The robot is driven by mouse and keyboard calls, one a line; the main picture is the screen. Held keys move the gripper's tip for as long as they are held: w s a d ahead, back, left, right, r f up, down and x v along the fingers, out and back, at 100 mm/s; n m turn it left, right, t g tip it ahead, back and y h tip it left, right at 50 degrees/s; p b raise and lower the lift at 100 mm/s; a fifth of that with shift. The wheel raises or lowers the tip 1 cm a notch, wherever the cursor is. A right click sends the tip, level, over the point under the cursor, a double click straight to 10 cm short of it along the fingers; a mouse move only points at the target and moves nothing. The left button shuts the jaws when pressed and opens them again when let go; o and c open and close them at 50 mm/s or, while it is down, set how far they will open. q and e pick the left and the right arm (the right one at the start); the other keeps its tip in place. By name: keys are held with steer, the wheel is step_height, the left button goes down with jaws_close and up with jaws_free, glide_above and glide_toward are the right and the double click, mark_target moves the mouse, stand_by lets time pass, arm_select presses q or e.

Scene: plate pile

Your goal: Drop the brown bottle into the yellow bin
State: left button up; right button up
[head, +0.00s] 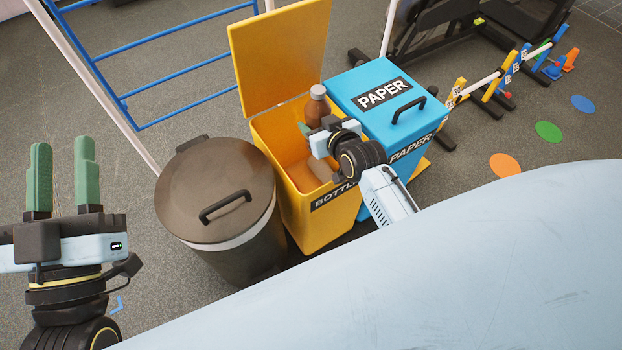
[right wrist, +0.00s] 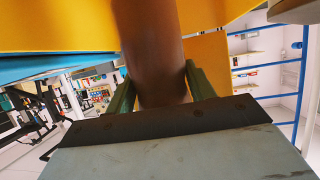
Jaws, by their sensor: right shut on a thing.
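The brown bottle (head: 317,106) is upright with a pale cap, over the open mouth of the yellow bin (head: 330,222). My right gripper (head: 309,131) is shut on the bottle; its fingers are mostly hidden in the head view. In the right wrist view the bottle (right wrist: 155,55) stands between the two green fingers (right wrist: 157,90). The bin is labelled BOTTLE, with its yellow lid (head: 280,55) raised at the back. My left gripper (head: 62,178) is open and empty at the far left, away from the bins.
A brown round bin (head: 215,190) with a closed lid stands left of the yellow bin. A closed blue PAPER bin (head: 375,75) stands right of it. A blue rail frame (head: 160,45) is behind. Colored floor dots (head: 505,165) and low hurdles lie to the right.

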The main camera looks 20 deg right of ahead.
steer(key=o, duration=1)
steer(key=shift+o, duration=0.2)
steer(key=shift+s, duration=0.15)
arm_select(q)
step_height(320, 180, down, 12)
steer(key=a+g+y+p, duration=0.3)
steer(key=g, duration=0.6)
steer(key=s+a+f+n+g+y+p, duration=0.1)
steer(key=s+a+f+g+y+p, duration=0.1)
steer(key=s+f+g, duration=0.6)
steer(key=shift+s+a+f+y+p, duration=0.35)
steer(key=shift+s+a+p, duration=0.35)
steer(key=shift+s+a, duration=0.55)
arm_select(e)
steer(key=v, duration=1.3)
steer(key=shift+r, duration=0.15)
